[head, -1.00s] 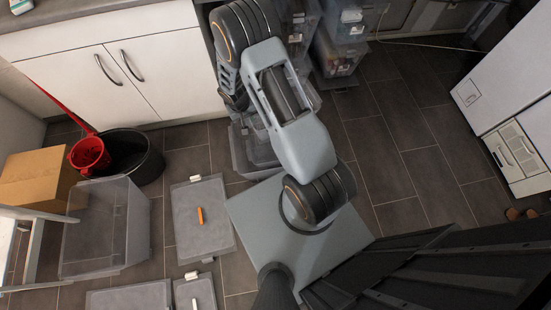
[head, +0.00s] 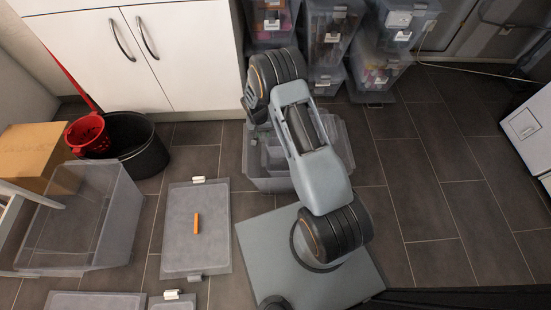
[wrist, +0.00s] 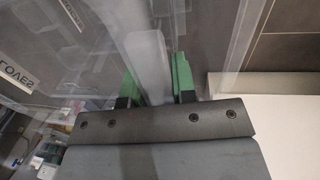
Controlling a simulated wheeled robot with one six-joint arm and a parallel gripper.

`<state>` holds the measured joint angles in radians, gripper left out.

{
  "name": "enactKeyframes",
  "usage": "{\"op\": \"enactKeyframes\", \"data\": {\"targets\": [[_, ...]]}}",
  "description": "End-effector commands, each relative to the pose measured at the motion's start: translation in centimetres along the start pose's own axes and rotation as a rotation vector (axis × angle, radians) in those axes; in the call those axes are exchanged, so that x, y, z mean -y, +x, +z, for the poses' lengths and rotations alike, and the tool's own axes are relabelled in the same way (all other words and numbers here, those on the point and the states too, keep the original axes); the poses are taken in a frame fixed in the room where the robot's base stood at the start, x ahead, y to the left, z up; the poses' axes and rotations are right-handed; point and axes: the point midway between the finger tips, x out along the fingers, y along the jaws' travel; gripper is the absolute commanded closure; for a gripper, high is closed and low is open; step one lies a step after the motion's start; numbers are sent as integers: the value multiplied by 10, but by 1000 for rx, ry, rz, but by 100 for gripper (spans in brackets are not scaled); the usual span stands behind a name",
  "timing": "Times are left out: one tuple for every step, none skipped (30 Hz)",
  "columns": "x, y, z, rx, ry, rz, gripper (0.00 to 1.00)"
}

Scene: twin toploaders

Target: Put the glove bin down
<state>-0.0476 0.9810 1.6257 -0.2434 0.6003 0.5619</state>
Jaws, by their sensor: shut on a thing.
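The glove bin is a clear plastic bin; its wall with a label reading "LOVES" (wrist: 17,72) fills the left of the wrist view. My gripper (wrist: 162,82) has green fingertips on either side of a pale grey strip of the bin, shut on it. In the head view a clear bin (head: 262,178), apparently this one, shows behind and beside my arm, above dark floor tiles. My arm hides part of it and the gripper there. I cannot tell whether its base touches the floor.
Stacked clear bins (head: 328,40) stand at the back beside a white cabinet (head: 180,60). A grey lid (head: 195,245) with an orange marker (head: 197,223) lies left of my base. An empty bin (head: 105,230), black bucket (head: 145,160) and cardboard box (head: 28,150) stand left. Floor to the right is clear.

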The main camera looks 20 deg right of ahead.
Motion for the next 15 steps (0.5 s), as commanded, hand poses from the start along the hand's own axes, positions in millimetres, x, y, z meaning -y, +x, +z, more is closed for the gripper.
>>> {"op": "enactKeyframes", "data": {"targets": [[3, 20, 1, 2, -1, 1, 100], [4, 28, 1, 2, -1, 1, 100], [6, 39, 1, 2, -1, 1, 100], [7, 46, 1, 3, -1, 2, 100], [8, 53, 1, 2, -1, 1, 100], [9, 63, 1, 1, -1, 1, 100], [10, 69, 0, 1, -1, 0, 100], [11, 75, 0, 1, -1, 0, 100], [12, 82, 1, 2, -1, 1, 100], [13, 87, 0, 1, -1, 1, 100], [13, 91, 0, 0, -1, 0, 100], [14, 96, 0, 0, 0, 0, 100], [15, 100, 0, -1, 0, 0, 100], [15, 102, 0, -1, 0, 0, 100], [15, 105, 0, -1, 0, 0, 100]]}}
